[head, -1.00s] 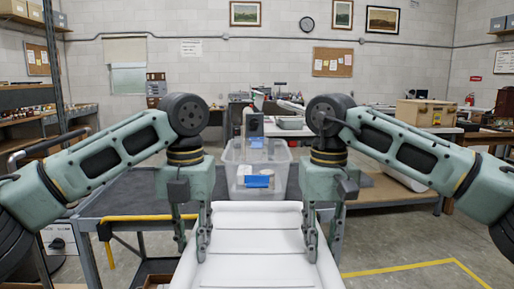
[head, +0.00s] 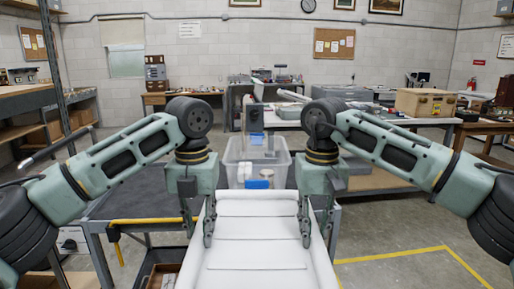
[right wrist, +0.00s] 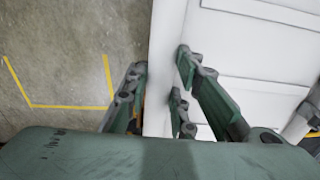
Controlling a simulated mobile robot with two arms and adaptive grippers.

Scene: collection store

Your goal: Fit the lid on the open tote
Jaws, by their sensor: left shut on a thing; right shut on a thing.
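The lid (head: 258,243) is a long white ribbed panel in front of me in the head view, and it fills the right of the right wrist view (right wrist: 250,60). My left gripper (head: 198,228) is shut on its left edge. My right gripper (head: 316,228) is shut on its right edge; the wrist view shows its fingers (right wrist: 160,92) on both sides of that edge. The open tote (head: 283,176) is a clear plastic box beyond the lid's far edge, with blue and white items inside. The lid hides the tote's lower front. The lid is apart from the tote's rim.
A dark-topped cart (head: 130,205) with a yellow edge strip stands at the left, beside my left arm. A workbench with a wooden case (head: 425,103) is behind at the right. The floor at the right (head: 385,260) is clear, marked with yellow lines.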

